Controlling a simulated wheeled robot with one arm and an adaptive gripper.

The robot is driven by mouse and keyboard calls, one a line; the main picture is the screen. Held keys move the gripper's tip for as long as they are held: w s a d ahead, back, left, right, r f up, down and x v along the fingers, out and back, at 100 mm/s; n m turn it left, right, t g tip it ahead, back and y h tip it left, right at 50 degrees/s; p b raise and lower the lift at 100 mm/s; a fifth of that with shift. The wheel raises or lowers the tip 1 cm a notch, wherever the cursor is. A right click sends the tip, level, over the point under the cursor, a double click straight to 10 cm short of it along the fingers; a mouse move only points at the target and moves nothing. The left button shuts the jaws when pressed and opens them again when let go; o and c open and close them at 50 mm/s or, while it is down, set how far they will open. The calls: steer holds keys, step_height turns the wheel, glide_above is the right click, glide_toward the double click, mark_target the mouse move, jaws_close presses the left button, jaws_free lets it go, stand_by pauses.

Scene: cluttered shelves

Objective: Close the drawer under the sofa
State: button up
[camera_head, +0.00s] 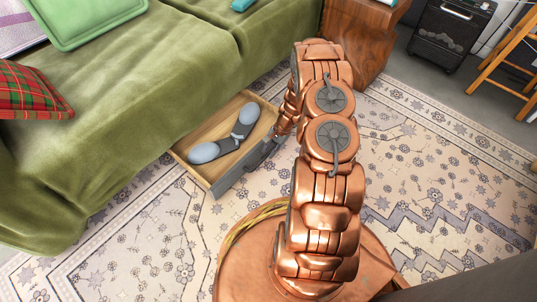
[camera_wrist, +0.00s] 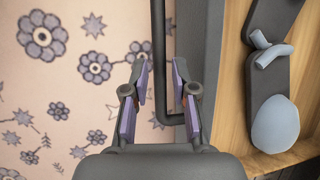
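The drawer (camera_head: 180,158) is pulled out from under the green sofa (camera_head: 110,110). It is a light wooden box with a dark grey front panel (camera_head: 232,178). A grey-blue object with two rounded ends (camera_head: 228,136) lies inside. My gripper (camera_head: 268,148) is low at the drawer's front panel, partly hidden by my arm in the head view. In the wrist view my gripper (camera_wrist: 161,85) has its fingers apart. I see no firm grasp.
A patterned rug (camera_head: 130,240) covers the floor, with free room in front of the drawer. A wooden cabinet (camera_head: 362,40) stands behind my arm. A dark heater-like box (camera_head: 447,35) and a wooden stool (camera_head: 510,55) stand at the upper right.

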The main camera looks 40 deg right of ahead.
steer(key=shift+x, duration=0.8)
steer(key=shift+c, duration=0.2)
jaws_close()
